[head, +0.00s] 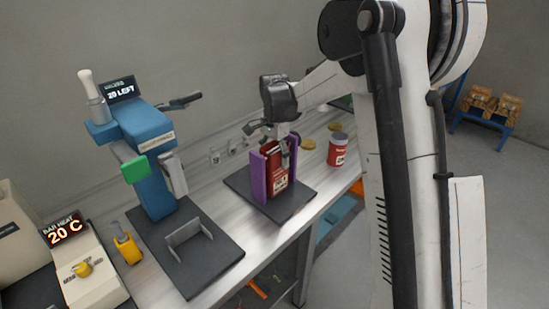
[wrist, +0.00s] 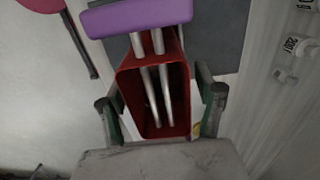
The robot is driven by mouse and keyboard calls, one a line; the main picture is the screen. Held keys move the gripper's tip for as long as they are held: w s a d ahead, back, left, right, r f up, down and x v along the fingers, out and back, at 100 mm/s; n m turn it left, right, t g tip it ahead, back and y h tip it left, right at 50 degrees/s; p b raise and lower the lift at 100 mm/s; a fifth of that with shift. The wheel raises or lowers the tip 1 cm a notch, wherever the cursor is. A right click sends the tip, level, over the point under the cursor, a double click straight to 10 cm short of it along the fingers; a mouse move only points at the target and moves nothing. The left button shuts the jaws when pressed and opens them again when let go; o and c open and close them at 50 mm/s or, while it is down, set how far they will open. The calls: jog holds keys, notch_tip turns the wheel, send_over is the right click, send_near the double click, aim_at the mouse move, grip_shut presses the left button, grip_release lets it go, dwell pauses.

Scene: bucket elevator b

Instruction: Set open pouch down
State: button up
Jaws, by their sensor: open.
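The red pouch (head: 277,165) stands upright between purple posts of a holder (head: 259,177) on a dark base plate (head: 301,201). In the wrist view the red pouch (wrist: 127,88) shows its mouth spread open into a box shape. Two pairs of pale rods (wrist: 148,80) reach over or into the mouth from the purple bar (wrist: 140,14). My gripper (head: 283,144) is at the top of the pouch. In the wrist view my gripper (wrist: 160,108) is open, one finger on each side of the pouch; whether they touch it is unclear.
A red and white can (head: 337,150) stands to the right on the bench. A blue machine (head: 150,155) with a dark base stands to the left. A yellow-handled tool (head: 127,247) and a bar-heat unit (head: 82,262) are further left. Bare bench lies between the plates.

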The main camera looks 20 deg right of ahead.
notch_tip(320, 180, up, 11)
jog(key=shift+f, duration=0.1)
jog(key=shift+s+r, duration=0.2)
jog(key=shift+r, duration=0.35)
jog(key=s+r+n+t, duration=0.2)
jog(key=s+r+n, duration=0.1)
jog(key=s, duration=0.6)
jog(key=s+r+n+t, duration=0.2)
jog(key=s+r+n, duration=0.15)
jog(key=s, duration=0.55)
jog(key=s+f+n+t, duration=0.1)
jog(key=s+f+n, duration=0.1)
jog(key=s, duration=0.6)
jog(key=s+f+n+t, duration=0.2)
jog(key=s+f+n, duration=0.1)
jog(key=s, duration=0.5)
jog(key=shift+s+f, duration=0.4)
jog(key=shift+f, duration=0.05)
